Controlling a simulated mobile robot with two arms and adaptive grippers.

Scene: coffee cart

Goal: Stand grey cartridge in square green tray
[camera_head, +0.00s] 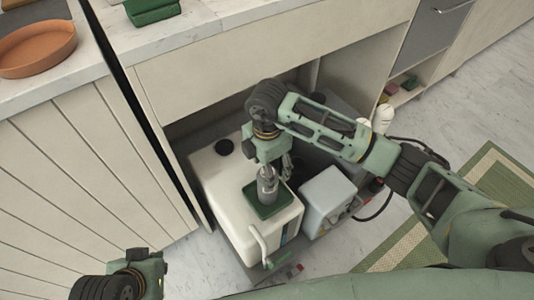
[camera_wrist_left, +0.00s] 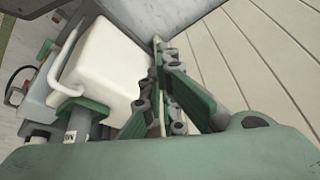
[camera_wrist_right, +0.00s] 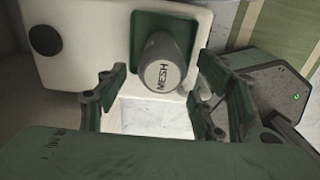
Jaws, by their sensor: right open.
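The grey cartridge (camera_head: 267,187), lettered MESH, stands upright in the square green tray (camera_head: 285,203), which lies on top of a cream machine (camera_head: 228,188). In the right wrist view the cartridge (camera_wrist_right: 163,70) is in front of the tray (camera_wrist_right: 150,22), ahead of the fingers. My right gripper (camera_head: 278,168) is open just above and beside the cartridge, with nothing between its fingertips (camera_wrist_right: 155,88). My left gripper (camera_wrist_left: 162,60) is empty with its fingers together, away from the tray. Its wrist (camera_head: 140,262) shows at the lower left of the head view.
A grey-blue box (camera_head: 326,194) stands right of the cream machine, with white bottles (camera_head: 383,117) behind. The machine's front has a white handle (camera_head: 258,243). A counter (camera_head: 182,27) overhangs the back; a terracotta dish (camera_head: 38,48) sits at left. Floor is clear in front left.

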